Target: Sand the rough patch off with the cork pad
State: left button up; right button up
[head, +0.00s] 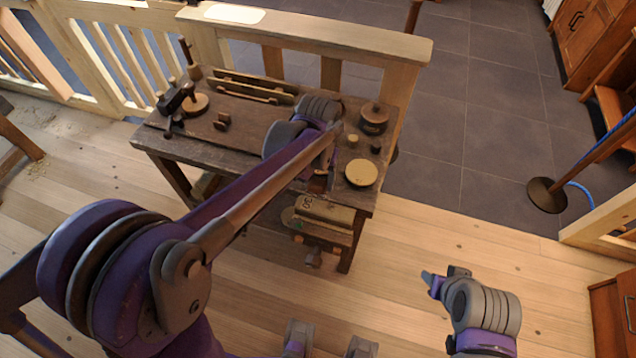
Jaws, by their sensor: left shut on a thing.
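A dark wooden workbench (240,135) stands ahead of me. My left arm reaches over it from the left. My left gripper (320,181) is low over the bench's front right part, largely covered by its own wrist and forearm. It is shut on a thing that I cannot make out. I cannot pick out the cork pad or the rough patch for certain. A pale round disc (361,173) lies on the bench just right of the gripper. My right gripper (428,279) is over the floor, right of the bench and away from it; its finger opening is unclear.
A dark round-lidded pot (374,118) and a small tan piece (352,139) stand at the bench's right. A long slotted wooden piece (252,88) lies at the back. A pale railing (310,35) runs behind.

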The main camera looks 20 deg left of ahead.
pick_arm(q)
jog(key=shift+r+p, duration=0.6)
jog(key=shift+r, duration=0.65)
jog(key=shift+f, duration=0.1)
